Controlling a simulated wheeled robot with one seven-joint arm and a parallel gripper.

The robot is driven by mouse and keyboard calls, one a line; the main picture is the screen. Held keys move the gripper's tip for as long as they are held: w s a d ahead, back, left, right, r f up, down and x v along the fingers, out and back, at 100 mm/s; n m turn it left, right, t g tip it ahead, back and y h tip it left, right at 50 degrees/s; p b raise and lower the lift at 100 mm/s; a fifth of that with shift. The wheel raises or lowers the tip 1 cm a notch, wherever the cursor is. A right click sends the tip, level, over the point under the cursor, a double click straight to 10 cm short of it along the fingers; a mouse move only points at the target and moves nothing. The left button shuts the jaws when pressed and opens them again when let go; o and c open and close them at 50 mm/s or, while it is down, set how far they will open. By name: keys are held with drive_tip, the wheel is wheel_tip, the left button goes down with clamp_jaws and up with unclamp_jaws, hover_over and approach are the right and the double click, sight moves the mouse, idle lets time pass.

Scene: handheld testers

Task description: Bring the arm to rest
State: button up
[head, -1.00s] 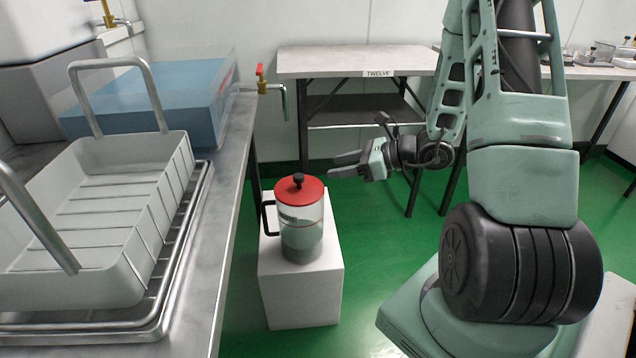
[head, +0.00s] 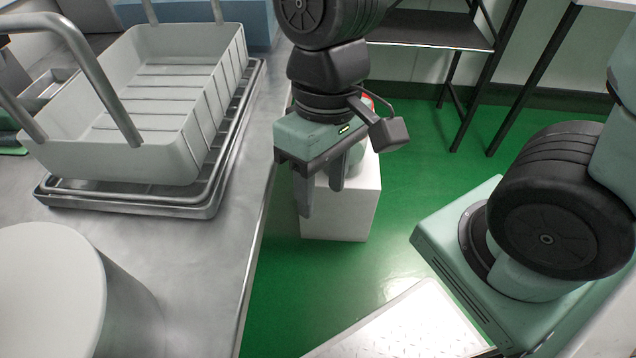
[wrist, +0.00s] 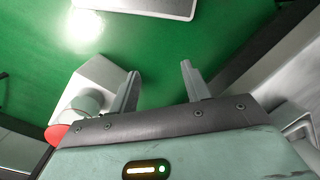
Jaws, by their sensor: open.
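My gripper (head: 320,203) hangs in the head view with its fingers pointing down, beside the right edge of the metal counter. In the wrist view my gripper (wrist: 160,68) shows two fingers apart with nothing between them, over the green floor. A jug with a red lid (wrist: 56,134) stands on a white block (head: 345,215). In the head view my gripper hides most of the jug, and only a bit of red (head: 368,98) shows behind it. The fingers look apart from the jug.
The metal counter (head: 215,265) holds a grey basket (head: 125,160) with raised handles on a metal tray (head: 200,210), and a white round object (head: 45,285) nearer. A dark-shelved table (head: 430,32) stands behind. Green floor (head: 430,150) is open right of the block.

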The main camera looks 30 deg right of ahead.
drive_tip(key=n+t, duration=0.1)
drive_tip(key=s+a+r+n, duration=0.1)
drive_tip(key=n, duration=0.1)
drive_tip(key=shift+a+n+t+h, duration=0.15)
drive_tip(key=shift+n+t+h, duration=0.15)
drive_tip(key=shift+t+h, duration=0.1)
wheel_tip(320, 180, up, 30)
drive_tip(key=p, duration=2.9)
drive_tip(key=shift+p, duration=0.4)
